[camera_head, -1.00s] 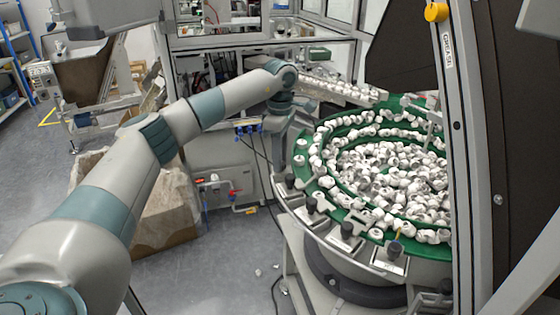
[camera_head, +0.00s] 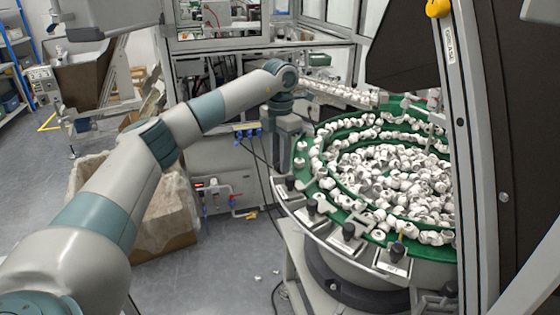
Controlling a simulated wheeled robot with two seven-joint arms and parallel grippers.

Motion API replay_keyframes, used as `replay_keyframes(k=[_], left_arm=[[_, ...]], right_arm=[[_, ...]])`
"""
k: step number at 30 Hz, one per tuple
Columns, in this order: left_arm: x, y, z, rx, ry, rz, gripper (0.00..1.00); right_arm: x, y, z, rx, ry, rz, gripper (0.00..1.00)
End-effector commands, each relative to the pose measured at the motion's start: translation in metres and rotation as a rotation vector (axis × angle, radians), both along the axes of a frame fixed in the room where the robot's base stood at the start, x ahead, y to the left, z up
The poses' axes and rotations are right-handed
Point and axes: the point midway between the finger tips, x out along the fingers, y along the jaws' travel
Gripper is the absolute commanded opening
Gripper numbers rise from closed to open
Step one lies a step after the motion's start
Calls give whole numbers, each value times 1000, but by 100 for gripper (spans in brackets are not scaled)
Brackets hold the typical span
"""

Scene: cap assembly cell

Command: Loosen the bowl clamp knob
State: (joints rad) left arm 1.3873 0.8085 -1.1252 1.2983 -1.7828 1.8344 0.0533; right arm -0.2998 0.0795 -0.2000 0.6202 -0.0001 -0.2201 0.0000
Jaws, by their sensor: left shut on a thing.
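The green feeder bowl (camera_head: 300,158) stands at the right, full of white caps. Black clamp knobs sit on metal brackets along its near rim, such as one at the left (camera_head: 290,183), one further along (camera_head: 313,207), one in the middle (camera_head: 348,230) and one at the front (camera_head: 397,250). My left gripper (camera_head: 283,168) points down at the bowl's left rim, just behind the leftmost visible knob. It is shut on a clamp knob there, which the gripper hides. My right gripper is not in view.
A metal chute with caps (camera_head: 345,92) runs behind the bowl. A grey frame post (camera_head: 458,150) and dark panel stand at the right. A lined cardboard box (camera_head: 165,225) is on the floor below my left arm. Cables hang beside the bowl.

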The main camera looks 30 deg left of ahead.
Motion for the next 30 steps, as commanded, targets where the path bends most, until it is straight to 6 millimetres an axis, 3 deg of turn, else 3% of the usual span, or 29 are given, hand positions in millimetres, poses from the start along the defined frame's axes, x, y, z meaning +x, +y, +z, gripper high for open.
replay_keyframes(k=[12,29,30], left_arm=[[1,0,2,-1,-5,252,5],[1,0,3,-1,-6,290,5],[1,1,3,-1,-6,290,37]], right_arm=[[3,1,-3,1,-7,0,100],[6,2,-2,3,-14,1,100],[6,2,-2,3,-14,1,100]])
